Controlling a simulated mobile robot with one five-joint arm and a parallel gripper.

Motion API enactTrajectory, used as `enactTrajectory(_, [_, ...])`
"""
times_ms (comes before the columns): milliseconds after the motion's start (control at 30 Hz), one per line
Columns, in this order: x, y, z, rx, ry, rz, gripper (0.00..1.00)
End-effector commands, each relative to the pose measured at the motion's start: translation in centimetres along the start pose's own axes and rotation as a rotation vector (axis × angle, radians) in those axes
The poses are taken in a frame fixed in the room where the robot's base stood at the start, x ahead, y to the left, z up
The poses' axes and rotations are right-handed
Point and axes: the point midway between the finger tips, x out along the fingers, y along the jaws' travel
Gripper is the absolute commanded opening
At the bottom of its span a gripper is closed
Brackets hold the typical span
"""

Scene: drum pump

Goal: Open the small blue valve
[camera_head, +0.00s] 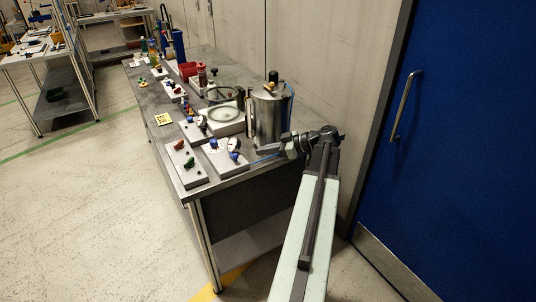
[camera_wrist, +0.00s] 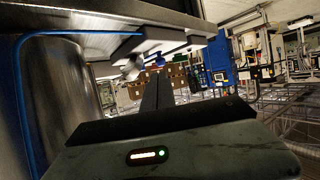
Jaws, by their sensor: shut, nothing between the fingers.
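A small blue valve (camera_head: 235,157) sits on a pale plate (camera_head: 228,165) near the front right of the bench, beside a round gauge (camera_head: 233,145). Another small blue part (camera_head: 214,143) lies on the same plate, further left. My gripper (camera_head: 256,161) reaches in from the right, low over the plate, with its tips a short way right of the valve. In the wrist view my gripper (camera_wrist: 156,74) is shut and empty, its dark fingers pointing forward. A blue part (camera_wrist: 158,61) shows just beyond the tips there; contact cannot be told.
A metal cylinder (camera_head: 269,116) with a blue tube stands right behind the gripper; it also fills the left of the wrist view (camera_wrist: 72,95). A blue door (camera_head: 470,130) is at right.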

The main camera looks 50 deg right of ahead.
Motion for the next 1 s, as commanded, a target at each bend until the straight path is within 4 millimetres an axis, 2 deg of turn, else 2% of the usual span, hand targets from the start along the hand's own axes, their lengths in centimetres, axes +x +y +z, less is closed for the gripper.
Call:
enactTrajectory(33, [1.4,-0.1,0.4,-0.002,0.0,-0.003,0.0])
enactTrajectory(200, [5.0,-0.1,0.4,-0.001,0.0,-0.003,0.0])
enactTrajectory(400, [7.7,-0.1,0.2,-0.001,0.0,-0.002,0.0])
enactTrajectory(533, [8.3,0.0,0.1,0.0,0.0,-0.001,0.0])
enactTrajectory(800, [8.4,0.0,-0.1,0.0,0.0,-0.001,0.0])
enactTrajectory(833, [8.9,-1.5,-0.2,-0.001,0.0,-0.004,0.0])
enactTrajectory(900, [8.7,-0.6,-0.2,0.0,0.0,-0.001,0.0])
enactTrajectory(1000, [8.5,-0.3,-0.1,0.005,0.0,0.011,0.0])
